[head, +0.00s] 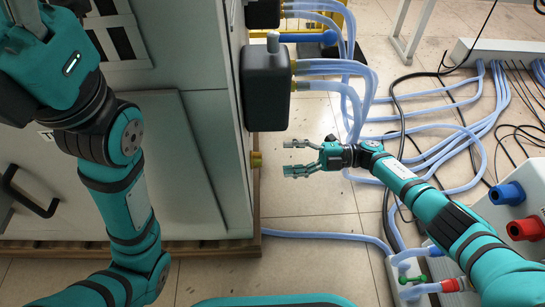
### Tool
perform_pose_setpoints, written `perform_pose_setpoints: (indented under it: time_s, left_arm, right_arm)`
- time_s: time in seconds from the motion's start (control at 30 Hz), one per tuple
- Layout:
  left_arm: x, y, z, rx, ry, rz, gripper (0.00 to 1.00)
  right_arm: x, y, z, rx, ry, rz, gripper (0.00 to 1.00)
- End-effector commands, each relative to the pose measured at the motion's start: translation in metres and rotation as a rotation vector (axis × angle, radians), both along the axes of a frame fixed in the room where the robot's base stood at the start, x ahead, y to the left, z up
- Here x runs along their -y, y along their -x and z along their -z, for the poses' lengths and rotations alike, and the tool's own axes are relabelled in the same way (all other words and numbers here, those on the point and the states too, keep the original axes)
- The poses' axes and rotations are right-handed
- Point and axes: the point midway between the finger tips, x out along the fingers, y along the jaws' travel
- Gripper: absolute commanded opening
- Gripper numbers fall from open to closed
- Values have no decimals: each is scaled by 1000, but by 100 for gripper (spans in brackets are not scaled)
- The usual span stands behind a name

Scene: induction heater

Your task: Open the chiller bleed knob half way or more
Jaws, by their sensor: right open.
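A small brass-coloured knob (256,159), which appears to be the chiller bleed knob, sticks out low on the right side of the large grey-white cabinet (212,150). My right gripper (286,157) is just to the right of the knob, with its fingers pointing left at it. Its two fingers are spread, one above and one below the knob's level in the picture. The gripper is empty, and a small gap shows between its tips and the knob. My left arm is folded up at the left; its fingers do not show.
A dark grey tank (266,88) with brass fittings and pale blue hoses (340,85) hangs above the knob. More hoses and black cables cross the floor at right. A manifold with a green valve and a red valve (450,285) stands at lower right.

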Motion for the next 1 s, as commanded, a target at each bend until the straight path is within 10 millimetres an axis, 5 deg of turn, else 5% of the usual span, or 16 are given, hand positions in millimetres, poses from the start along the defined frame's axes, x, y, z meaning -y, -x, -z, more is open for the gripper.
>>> perform_pose_setpoints:
  time_s: [0.3,1.0]
  left_arm:
    - [0,0,0,0,1,0,67]
    - [0,0,0,0,1,0,67]
  right_arm:
    - [41,-1,-1,1,-1,0,62]
    - [44,0,0,0,-1,0,62]
